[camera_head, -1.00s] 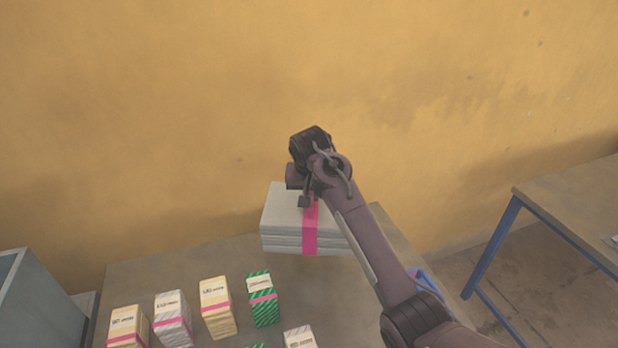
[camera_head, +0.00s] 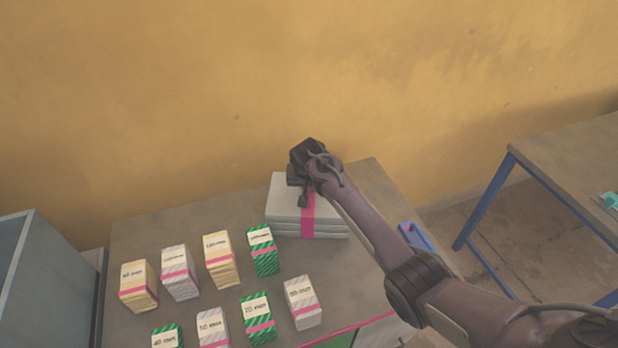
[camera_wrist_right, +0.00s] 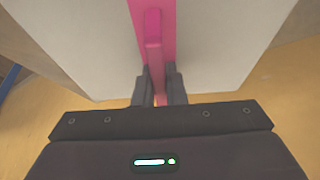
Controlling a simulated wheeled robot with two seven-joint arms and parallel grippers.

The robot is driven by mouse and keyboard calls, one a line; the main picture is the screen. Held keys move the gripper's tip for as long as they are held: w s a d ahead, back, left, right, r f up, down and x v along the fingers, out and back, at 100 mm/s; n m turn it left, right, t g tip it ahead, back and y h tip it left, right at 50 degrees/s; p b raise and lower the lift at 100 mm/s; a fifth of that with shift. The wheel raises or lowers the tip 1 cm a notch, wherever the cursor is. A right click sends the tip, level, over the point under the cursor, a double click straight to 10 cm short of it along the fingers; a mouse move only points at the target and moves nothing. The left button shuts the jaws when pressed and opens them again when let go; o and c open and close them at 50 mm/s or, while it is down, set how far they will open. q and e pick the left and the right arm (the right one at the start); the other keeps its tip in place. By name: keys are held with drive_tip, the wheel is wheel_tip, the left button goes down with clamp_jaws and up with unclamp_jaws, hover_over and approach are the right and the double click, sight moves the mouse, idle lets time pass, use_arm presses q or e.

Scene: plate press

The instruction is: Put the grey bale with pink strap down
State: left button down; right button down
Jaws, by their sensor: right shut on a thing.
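The grey bale with pink strap (camera_head: 290,213) is a stack of flat grey slabs at the back of the table (camera_head: 190,225). Its pink strap runs over the top and down the front. My right gripper (camera_head: 303,196) is above the bale. In the right wrist view, its two fingers (camera_wrist_right: 160,92) are shut on the raised pink strap, with the pale top of the bale (camera_wrist_right: 215,45) filling the view around them. Whether the bale's underside touches the table I cannot tell. My left gripper is not in view.
Several labelled, strapped blocks, such as a green striped one (camera_head: 263,252) and a white one (camera_head: 302,303), stand left and in front of the bale. A blue object (camera_head: 415,236) lies right of it. A grey bin (camera_head: 45,275) is at left, another table (camera_head: 570,170) at right.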

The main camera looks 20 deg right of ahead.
drive_tip(key=shift+w+r, duration=0.1)
drive_tip(key=shift+r, duration=0.1)
drive_tip(key=c, duration=1.9)
unclamp_jaws()
drive_tip(key=shift+f, duration=0.3)
drive_tip(key=shift+c, duration=0.2)
drive_tip(key=o, duration=0.5)
drive_tip(key=shift+r, duration=0.1)
drive_tip(key=shift+c, duration=0.2)
drive_tip(key=shift+s, duration=0.2)
drive_tip(key=shift+r, duration=0.15)
drive_tip(key=b+v, duration=0.1)
drive_tip(key=v, duration=1.1)
drive_tip(key=shift+b, duration=0.4)
